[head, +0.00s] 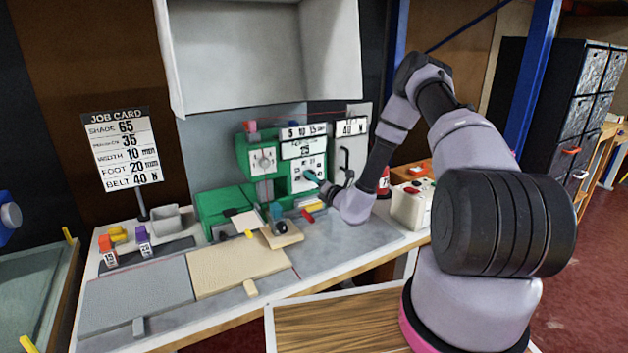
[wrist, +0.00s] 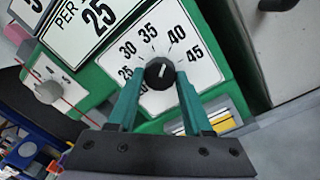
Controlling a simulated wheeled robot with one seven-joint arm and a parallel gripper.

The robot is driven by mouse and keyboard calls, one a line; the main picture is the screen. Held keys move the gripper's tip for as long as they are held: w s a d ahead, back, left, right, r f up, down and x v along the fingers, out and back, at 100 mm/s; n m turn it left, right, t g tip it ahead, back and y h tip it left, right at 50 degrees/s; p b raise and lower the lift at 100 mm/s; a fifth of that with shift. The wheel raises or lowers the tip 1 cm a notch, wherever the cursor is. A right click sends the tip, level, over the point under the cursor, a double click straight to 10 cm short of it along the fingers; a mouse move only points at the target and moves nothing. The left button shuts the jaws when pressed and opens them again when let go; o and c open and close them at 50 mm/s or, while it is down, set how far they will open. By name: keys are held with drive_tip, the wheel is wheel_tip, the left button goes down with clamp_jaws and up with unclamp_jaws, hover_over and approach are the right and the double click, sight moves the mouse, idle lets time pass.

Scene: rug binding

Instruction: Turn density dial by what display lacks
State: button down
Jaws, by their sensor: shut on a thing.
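My gripper (wrist: 161,76) is shut on the black round density dial (wrist: 159,73), one teal finger on each side. A short white mark shows on the dial, pointing roughly up; its exact reading is unclear. The white scale plate (wrist: 205,72) around it shows 25, 30, 35, 40 and 45. The display (wrist: 97,17) above left reads 25 beside "PER". In the head view my gripper (head: 318,186) is at the front of the green machine (head: 243,158), and its fingers largely hide the dial. The job card (head: 123,146) lists 65, 35, 10 mm, 20 mm and 40 N.
Another knob (wrist: 48,92) sits left of the dial. A white hood (head: 265,55) hangs above the machine. A grey board (head: 135,296) and a beige board (head: 238,268) lie on the bench front.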

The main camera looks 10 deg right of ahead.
drive_tip(key=m, duration=0.9)
drive_tip(key=shift+f, duration=0.1)
drive_tip(key=shift+m, duration=0.3)
drive_tip(key=shift+c, duration=1.6)
unclamp_jaws()
drive_tip(key=v, duration=1.1)
drive_tip(key=shift+a, duration=0.2)
